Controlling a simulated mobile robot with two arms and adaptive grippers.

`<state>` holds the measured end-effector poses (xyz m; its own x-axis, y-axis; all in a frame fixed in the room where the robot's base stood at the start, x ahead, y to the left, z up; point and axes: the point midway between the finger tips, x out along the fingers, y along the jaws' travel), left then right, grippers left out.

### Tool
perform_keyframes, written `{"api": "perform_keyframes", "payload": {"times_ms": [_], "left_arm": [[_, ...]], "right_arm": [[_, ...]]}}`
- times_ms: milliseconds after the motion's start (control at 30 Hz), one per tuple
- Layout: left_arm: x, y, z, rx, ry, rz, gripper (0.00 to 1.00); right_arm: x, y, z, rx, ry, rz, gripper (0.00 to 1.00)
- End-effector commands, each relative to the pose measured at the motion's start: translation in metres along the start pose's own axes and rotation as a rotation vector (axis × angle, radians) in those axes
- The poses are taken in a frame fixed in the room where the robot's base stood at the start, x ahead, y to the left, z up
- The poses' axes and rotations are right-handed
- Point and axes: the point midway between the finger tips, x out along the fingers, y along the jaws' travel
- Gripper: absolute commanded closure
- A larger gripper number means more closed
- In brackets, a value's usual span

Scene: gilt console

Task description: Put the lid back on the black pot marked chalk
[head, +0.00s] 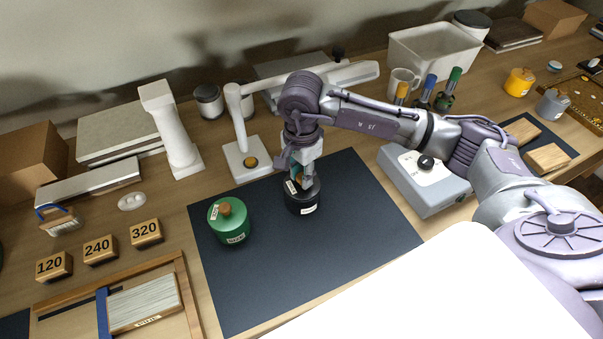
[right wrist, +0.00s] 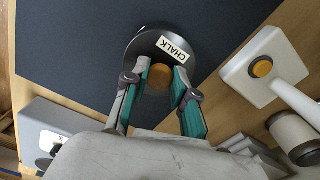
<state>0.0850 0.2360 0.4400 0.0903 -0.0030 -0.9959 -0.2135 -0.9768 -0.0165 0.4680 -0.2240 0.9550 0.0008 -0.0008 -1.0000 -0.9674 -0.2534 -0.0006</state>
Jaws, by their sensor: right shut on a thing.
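The black pot (head: 303,207) stands on the dark mat (head: 350,215) with a pale label on its side. Its black lid (right wrist: 150,45), labelled CHALK and with a round wooden knob (right wrist: 160,77), is at the pot's mouth. My right gripper (head: 300,180) is shut on the knob from above; its fingers also show on both sides of the knob in the right wrist view (right wrist: 160,84). The gripper partly covers the lid in the head view, and I cannot tell whether the lid rests fully on the rim. My left gripper is out of view.
A green lidded pot (head: 230,222) stands left of the black pot on the mat. A white lamp (head: 247,155) is behind, and a grey box with a black dial (head: 425,180) is to the right. The mat's front is mostly clear.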

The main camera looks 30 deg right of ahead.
Motion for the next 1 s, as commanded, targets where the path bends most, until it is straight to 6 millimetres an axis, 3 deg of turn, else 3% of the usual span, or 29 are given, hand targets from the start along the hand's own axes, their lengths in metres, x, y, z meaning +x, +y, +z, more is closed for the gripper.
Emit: {"api": "perform_keyframes", "payload": {"times_ms": [1000], "left_arm": [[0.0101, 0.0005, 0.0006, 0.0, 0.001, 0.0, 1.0]], "right_arm": [[0.0035, 0.0002, 0.0, 0.0, 0.0, 0.0, 1.0]]}}
